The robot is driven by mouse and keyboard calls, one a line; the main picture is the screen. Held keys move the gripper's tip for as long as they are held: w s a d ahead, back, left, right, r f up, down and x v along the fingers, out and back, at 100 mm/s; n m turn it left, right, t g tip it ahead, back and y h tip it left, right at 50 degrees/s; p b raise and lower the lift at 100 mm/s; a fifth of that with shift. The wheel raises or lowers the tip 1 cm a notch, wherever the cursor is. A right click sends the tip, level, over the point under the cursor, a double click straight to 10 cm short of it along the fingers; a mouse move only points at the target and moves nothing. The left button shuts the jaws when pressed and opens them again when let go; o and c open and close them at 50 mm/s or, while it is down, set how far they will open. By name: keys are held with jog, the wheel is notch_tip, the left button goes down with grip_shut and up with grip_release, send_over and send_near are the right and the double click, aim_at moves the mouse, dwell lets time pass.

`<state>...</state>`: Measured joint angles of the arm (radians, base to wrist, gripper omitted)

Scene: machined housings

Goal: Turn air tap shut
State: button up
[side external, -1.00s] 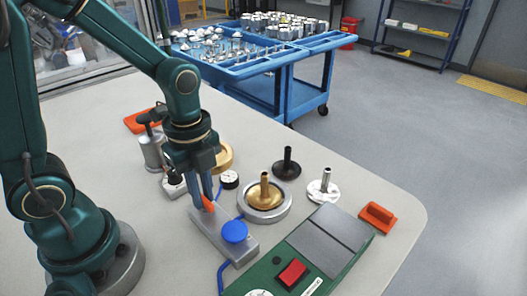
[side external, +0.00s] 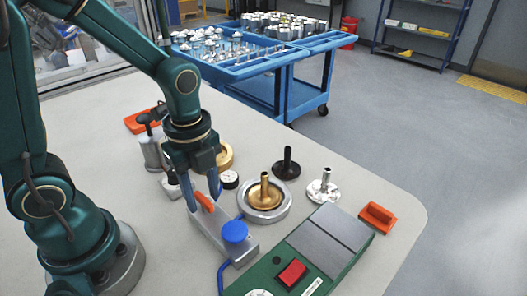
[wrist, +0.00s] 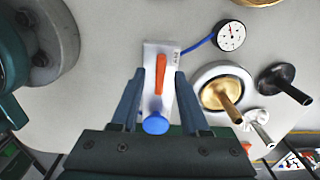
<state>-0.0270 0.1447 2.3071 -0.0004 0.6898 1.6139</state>
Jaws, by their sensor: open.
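The air tap is a grey block (side external: 212,233) with an orange lever (side external: 204,201) on top and a round blue knob (side external: 234,231) at its near end. In the wrist view the lever (wrist: 161,74) lies roughly along the length of the block (wrist: 150,57), with the blue knob (wrist: 156,124) beyond its lower end. My gripper (side external: 204,204) is open above the block, with one finger on each side of the lever. In the wrist view a gap shows between the lever and each finger of my gripper (wrist: 158,76). Fingertip height is hard to tell.
A dial gauge (wrist: 231,36) joins the block by a blue hose. A brass part (side external: 265,192) sits in a round grey fixture beside the block. A black part (side external: 287,166) and a silver part (side external: 323,189) stand farther right. A green panel with a red button (side external: 291,272) is in front.

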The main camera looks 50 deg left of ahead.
aim_at(203, 198)
jog(key=shift+r, duration=2.6)
jog(key=r+n+t, duration=0.1)
jog(key=r+t, duration=0.1)
jog(key=r, duration=0.1)
jog(key=shift+s+d+r, duration=0.1)
jog(key=shift+s+r, duration=0.1)
jog(key=s+n+t, duration=0.1)
jog(key=n, duration=0.4)
jog(key=s+r+n+t, duration=0.1)
jog(key=n, duration=0.5)
jog(key=s+r+n+t, duration=0.1)
jog(key=n, duration=0.5)
jog(key=shift+s+d+r+t, duration=0.15)
jog(key=shift+s+t, duration=0.15)
